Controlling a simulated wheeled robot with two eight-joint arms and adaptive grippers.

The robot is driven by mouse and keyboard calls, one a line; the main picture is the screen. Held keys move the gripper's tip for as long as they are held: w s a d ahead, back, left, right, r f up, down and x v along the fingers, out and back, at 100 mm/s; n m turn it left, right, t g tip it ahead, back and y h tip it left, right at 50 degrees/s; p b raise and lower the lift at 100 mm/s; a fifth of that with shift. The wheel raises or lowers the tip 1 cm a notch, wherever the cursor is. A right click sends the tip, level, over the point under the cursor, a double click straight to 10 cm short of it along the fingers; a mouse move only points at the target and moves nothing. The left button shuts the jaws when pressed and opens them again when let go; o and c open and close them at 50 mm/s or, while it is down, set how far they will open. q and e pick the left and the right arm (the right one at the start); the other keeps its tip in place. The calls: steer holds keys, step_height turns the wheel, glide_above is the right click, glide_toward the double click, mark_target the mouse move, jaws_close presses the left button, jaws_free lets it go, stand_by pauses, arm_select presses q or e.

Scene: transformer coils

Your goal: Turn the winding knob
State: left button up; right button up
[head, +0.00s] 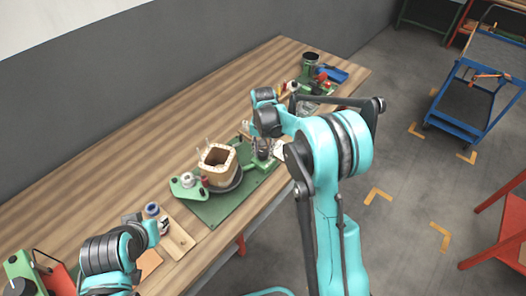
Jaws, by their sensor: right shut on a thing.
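The winding machine has a green base plate (205,208) near the table's front edge, with a square cream coil (218,165) standing on a dark round disc (228,186). My right gripper (262,150) reaches down at the right end of this machine, beside the coil and apart from it. It is shut on a small part there, which looks to be the winding knob; the fingers and my wrist mostly hide it. My left arm is at the lower left, away from the machine. Its fingers do not show clearly.
The wooden table (150,140) is bare behind the machine. A blue tray (333,74) and a dark pot (311,59) stand at the far end. A blue cart (468,105) is on the floor at right.

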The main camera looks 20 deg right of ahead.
mark_target(263, 152)
stand_by(0.9)
steer(key=o, duration=1.2)
steer(key=shift+c, duration=0.2)
step_height(263, 152, up, 12)
